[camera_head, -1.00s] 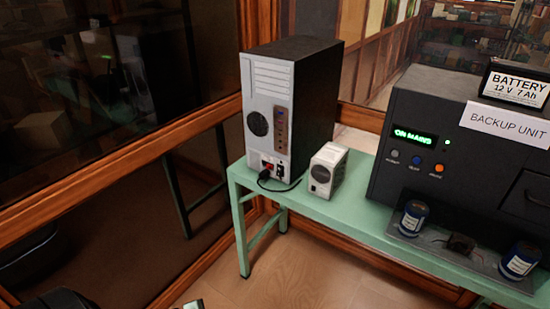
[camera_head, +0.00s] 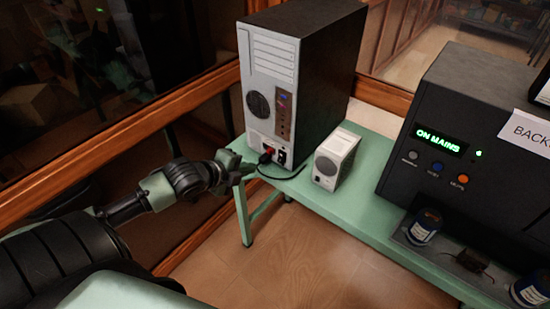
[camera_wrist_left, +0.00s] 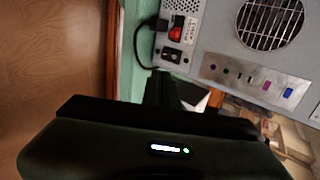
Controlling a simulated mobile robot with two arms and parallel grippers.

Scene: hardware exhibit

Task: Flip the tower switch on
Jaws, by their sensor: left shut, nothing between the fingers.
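The tower (camera_head: 330,75) is a black computer case with a pale grey back panel, standing at the left end of the green bench. Low on its panel is a small black rocker switch (camera_head: 282,157); it also shows in the left wrist view (camera_wrist_left: 171,55). Beside it are a red part (camera_wrist_left: 177,34) and a black plug with a cable (camera_wrist_left: 155,24). I cannot tell which way the rocker is tipped. My left gripper (camera_head: 240,164) is shut and empty, left of the switch; its fingers (camera_wrist_left: 165,88) point at the panel near it. No contact shows. My right gripper is out of view.
A small white box (camera_head: 336,158) stands right of the tower. A dark backup unit (camera_head: 445,120) with a green "ON MAINS" display stands further right, with blue cylinders (camera_head: 425,226) in front. A wooden rail (camera_head: 130,140) and glass run behind my left arm.

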